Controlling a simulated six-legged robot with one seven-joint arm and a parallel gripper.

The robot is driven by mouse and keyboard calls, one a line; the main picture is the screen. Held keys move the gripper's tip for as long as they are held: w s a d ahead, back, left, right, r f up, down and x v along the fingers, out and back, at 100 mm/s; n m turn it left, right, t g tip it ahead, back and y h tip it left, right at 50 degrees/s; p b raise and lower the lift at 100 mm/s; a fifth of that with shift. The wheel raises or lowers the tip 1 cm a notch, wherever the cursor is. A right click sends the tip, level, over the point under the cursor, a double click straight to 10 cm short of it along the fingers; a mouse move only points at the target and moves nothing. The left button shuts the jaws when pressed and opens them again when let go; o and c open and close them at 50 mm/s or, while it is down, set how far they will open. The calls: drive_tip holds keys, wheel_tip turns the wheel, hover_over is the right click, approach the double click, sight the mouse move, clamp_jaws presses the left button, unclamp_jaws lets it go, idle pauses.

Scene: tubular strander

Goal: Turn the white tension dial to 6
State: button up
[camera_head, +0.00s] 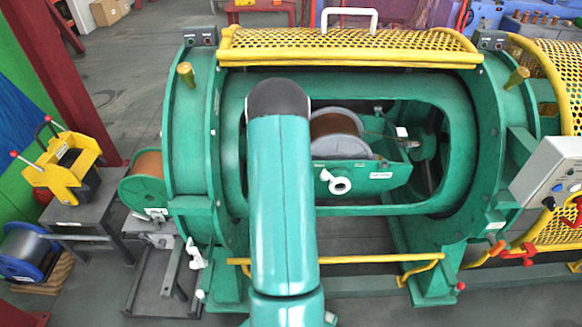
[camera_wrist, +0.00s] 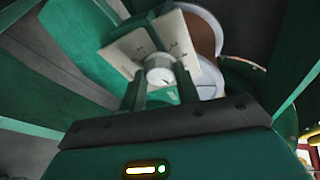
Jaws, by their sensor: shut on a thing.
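The white tension dial (camera_wrist: 160,74) sits on a pale square plate (camera_wrist: 126,50) in the wrist view. My gripper (camera_wrist: 161,84) has one finger on each side of the dial and is shut on it. The plate carries small dark marks, too small to read, so I cannot tell the dial's setting. In the head view my own green arm stands in front of the machine, and my gripper and the dial do not show there.
The green strander frame (camera_head: 188,140) surrounds an opening with a copper-wound bobbin (camera_head: 334,126) on a cradle (camera_head: 395,177). A white round fitting (camera_head: 339,185) sticks out of the cradle. A yellow mesh guard (camera_head: 350,45) is above. A grey control box (camera_head: 552,172) is at right.

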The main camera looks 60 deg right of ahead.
drive_tip(key=o, duration=1)
drive_tip(key=shift+c, duration=0.2)
drive_tip(key=v, duration=1.4)
drive_tip(key=shift+f, duration=0.1)
